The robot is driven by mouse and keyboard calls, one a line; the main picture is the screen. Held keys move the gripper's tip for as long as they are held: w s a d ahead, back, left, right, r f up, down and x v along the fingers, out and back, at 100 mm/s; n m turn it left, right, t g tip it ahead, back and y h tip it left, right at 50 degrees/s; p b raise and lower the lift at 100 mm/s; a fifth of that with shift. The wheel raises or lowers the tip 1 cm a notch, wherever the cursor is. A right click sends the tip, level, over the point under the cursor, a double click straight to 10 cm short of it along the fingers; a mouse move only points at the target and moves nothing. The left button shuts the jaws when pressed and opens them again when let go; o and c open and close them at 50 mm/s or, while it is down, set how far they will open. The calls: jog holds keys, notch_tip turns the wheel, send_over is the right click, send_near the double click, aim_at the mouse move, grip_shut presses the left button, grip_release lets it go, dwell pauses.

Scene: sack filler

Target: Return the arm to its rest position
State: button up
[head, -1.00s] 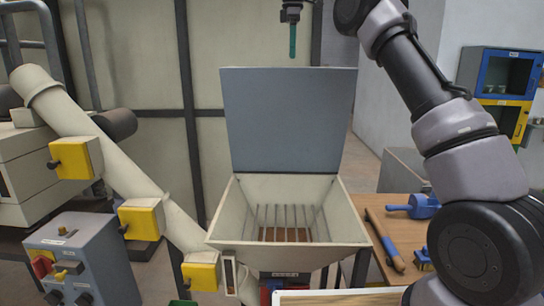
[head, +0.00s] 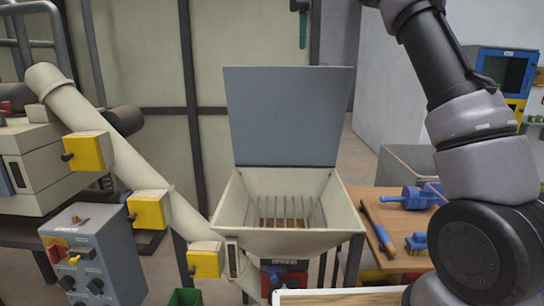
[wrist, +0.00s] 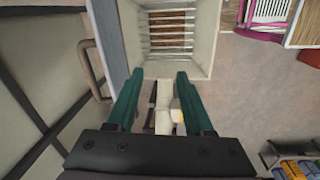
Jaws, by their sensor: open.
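My gripper (wrist: 160,78) is open in the wrist view, with two green fingers apart and nothing between them. In the head view only part of it shows, a green finger (head: 302,30) at the top edge, above and behind the raised lid. My arm comes in from the right side of the head view. The hopper (head: 285,241) stands below with its grey lid (head: 287,115) raised and bars across its inside. In the wrist view the hopper's barred opening (wrist: 208,40) lies beyond the fingertips.
A sloping pipe (head: 115,155) with yellow boxes runs down to the hopper at left. A grey control box (head: 92,255) stands at lower left. A wooden bench (head: 400,235) with blue tools is at right, near my arm. A blue and yellow cabinet (head: 505,72) is at far right.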

jog(key=s+d+m+t+y, duration=0.1)
jog(key=s+d+m, duration=0.4)
jog(key=s, duration=0.4)
jog(key=s+d+m+t, duration=0.1)
jog(key=s+d+m, duration=0.4)
jog(key=s, duration=0.5)
jog(key=s+d+f+m+t, duration=0.2)
jog(key=s+f+m, duration=0.3)
jog(key=s+f, duration=0.2)
jog(key=s+d+f+m+t+y, duration=0.1)
jog(key=s+f+m, duration=0.4)
jog(key=s, duration=0.5)
jog(key=shift+d+f+t, duration=0.5)
jog(key=shift+d+f, duration=0.4)
jog(key=shift+d, duration=0.2)
